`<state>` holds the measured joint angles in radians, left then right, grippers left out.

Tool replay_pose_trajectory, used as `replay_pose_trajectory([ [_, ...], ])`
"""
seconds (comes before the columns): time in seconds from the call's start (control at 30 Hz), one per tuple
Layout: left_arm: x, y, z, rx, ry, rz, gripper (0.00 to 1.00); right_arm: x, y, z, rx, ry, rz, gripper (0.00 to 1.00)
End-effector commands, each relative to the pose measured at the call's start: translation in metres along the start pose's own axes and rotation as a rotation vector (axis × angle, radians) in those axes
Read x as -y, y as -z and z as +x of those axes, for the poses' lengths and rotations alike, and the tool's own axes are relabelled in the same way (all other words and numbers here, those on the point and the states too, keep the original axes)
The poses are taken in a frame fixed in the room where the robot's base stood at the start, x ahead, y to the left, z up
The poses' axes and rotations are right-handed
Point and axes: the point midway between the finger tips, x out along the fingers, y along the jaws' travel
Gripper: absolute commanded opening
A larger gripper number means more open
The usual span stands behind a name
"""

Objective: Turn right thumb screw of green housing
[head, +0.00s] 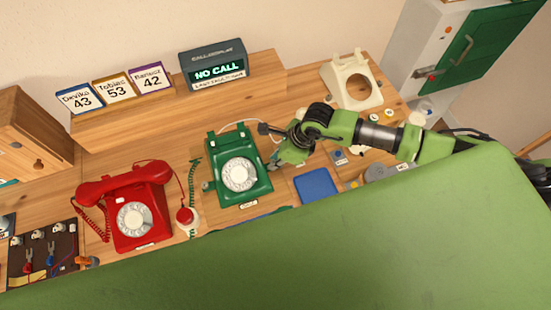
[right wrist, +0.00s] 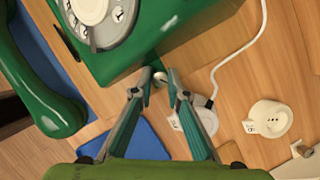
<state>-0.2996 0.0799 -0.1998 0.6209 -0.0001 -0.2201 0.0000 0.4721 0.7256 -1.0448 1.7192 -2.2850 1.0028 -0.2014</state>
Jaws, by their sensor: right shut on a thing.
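The green housing (head: 240,190) is the green dial phone near the middle of the desk in the head view. Its dial and side also fill the top of the right wrist view (right wrist: 140,45). The right thumb screw (right wrist: 160,77) is a small silvery knob at the housing's side. My right gripper (right wrist: 156,78) has its two fingertips closed around this screw, one on each side. In the head view my right gripper (head: 277,163) is at the right side of the housing, and the screw is too small to make out there. My left gripper is not in view.
A green handset (right wrist: 40,95) lies beside the housing. A red phone (head: 130,215) stands to the left, a cream phone shell (head: 352,85) at the back right. A blue pad (head: 317,184) and a white cable (right wrist: 225,60) are near my right gripper.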

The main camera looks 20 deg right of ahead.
Motion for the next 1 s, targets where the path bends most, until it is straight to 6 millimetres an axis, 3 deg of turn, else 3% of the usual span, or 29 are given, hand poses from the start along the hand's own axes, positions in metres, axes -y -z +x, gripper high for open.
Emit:
replay_pose_trajectory([
  [0.13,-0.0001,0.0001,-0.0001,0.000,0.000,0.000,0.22,0.0014,-0.0012,-0.0008,0.002,0.003,-0.001,0.00],
  [0.17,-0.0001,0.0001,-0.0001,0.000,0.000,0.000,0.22,0.0014,-0.0012,-0.0008,0.002,0.003,-0.001,0.22],
  [0.7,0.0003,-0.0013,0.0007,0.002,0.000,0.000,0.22,0.0002,-0.0002,0.0002,0.000,-0.006,-0.013,0.22],
  [1.0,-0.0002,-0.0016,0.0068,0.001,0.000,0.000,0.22,0.0026,0.0000,0.0010,-0.001,-0.075,-0.183,0.22],
])
